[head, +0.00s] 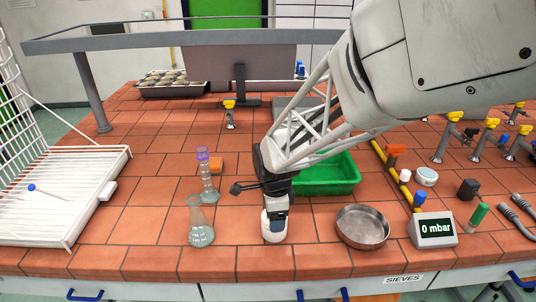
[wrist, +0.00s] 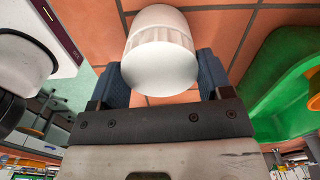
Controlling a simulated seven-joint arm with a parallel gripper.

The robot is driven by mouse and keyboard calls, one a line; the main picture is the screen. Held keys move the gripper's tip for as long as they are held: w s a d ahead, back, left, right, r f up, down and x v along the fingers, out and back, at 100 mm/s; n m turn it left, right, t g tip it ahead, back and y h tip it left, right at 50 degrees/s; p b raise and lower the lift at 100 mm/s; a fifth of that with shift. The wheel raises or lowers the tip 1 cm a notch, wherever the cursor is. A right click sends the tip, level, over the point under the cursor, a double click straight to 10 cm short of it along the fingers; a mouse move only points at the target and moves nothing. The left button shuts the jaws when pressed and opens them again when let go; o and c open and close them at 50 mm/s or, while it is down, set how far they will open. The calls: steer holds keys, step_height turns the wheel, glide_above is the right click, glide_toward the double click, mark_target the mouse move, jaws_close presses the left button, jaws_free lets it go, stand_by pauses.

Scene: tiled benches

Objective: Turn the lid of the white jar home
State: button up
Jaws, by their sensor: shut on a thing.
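The white jar (head: 274,231) stands on the tiled bench near its front edge, directly below my gripper (head: 275,212). In the wrist view the white jar (wrist: 157,16) shows with its lid (wrist: 160,68), which has a smooth face and a ribbed band, between the blue fingers of my gripper (wrist: 162,78). The fingers are shut on the lid, one on each side. The fingers and wrist hide part of the lid in the head view. I cannot tell how far the lid is turned.
A conical flask (head: 201,230) and a taller glass vessel (head: 208,180) stand to the left. A round metal pan (head: 363,227) stands close on the right, with a green tray (head: 325,178) behind. A pressure display (head: 434,229) stands farther right. Bare tiles lie left of the jar.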

steer(key=o, duration=1.1)
steer(key=shift+r, duration=3.5)
steer(key=shift+s+d+r+n+t, duration=0.45)
steer(key=shift+s+d+r+n, duration=1.05)
steer(key=shift+s+d+n, duration=1.55)
steer(key=shift+s+d+r+n+t, duration=0.4)
steer(key=shift+s+d+r+n, duration=1.7)
steer(key=shift+s, duration=1.65)
steer(key=shift+s+d+r+n+t, duration=0.45)
steer(key=shift+s+d+r+n, duration=0.45)
steer(key=shift+s+d+n, duration=1.9)
